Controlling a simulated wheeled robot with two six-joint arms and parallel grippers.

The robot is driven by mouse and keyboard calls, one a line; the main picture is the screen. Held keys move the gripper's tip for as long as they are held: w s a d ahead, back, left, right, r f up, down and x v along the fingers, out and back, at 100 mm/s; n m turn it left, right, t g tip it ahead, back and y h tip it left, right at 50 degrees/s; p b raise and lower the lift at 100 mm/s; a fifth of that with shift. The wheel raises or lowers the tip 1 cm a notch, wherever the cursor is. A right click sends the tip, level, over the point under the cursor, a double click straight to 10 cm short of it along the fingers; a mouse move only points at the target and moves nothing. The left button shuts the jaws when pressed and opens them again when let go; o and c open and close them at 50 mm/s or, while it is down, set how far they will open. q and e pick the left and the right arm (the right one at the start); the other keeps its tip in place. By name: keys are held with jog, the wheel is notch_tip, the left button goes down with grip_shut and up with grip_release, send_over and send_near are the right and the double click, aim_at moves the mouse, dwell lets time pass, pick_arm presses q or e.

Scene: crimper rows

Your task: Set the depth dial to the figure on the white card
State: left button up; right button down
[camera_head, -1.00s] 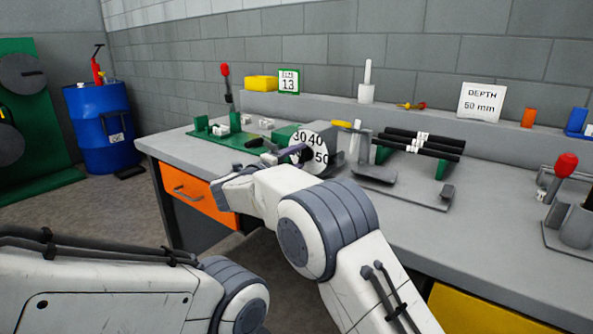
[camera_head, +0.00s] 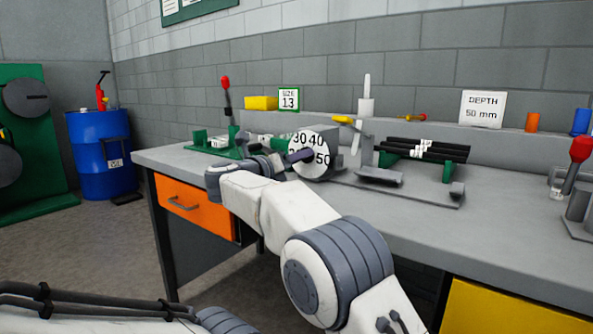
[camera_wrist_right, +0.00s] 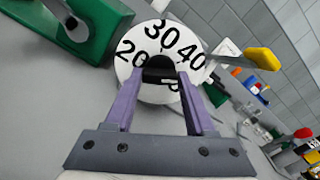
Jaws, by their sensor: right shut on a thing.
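The depth dial (camera_head: 321,172) is a white disc with black figures, on the front of a grey device on the bench. In the head view 30 and 40 are at its top and 50 at its right; 20 is partly covered. The right wrist view shows the dial (camera_wrist_right: 127,72) with 20, 30 and 40, its lower part hidden. My right gripper (camera_head: 299,156) is shut on the dark knob (camera_wrist_right: 158,66) at the dial's middle, one purple finger on each side. The white card (camera_head: 483,109) reads DEPTH 50 mm. My left gripper is out of view.
A green-edged card (camera_head: 289,99) reads SIZE 13. A yellow-tipped lever (camera_head: 343,119) is above the dial. Black rods (camera_head: 425,150) lie on a rack to the right. A green fixture (camera_head: 215,146) with a red-knobbed lever is on the left.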

jog(key=m+b, duration=0.2)
jog(key=m, duration=0.1)
jog(key=shift+a+f+m, duration=0.2)
jog(key=shift+f+m, duration=0.1)
jog(key=shift+f, duration=0.05)
jog(key=shift+r+m+b, duration=0.1)
jog(key=shift+m+b, duration=1.1)
jog(key=shift+m, duration=0.6)
jog(key=shift+c, duration=1.2)
grip_release()
jog(key=shift+r, duration=0.1)
jog(key=shift+d, duration=0.1)
jog(key=shift+s+r, duration=0.1)
jog(key=shift+s, duration=0.05)
jog(key=v, duration=1)
jog(key=shift+p, duration=0.3)
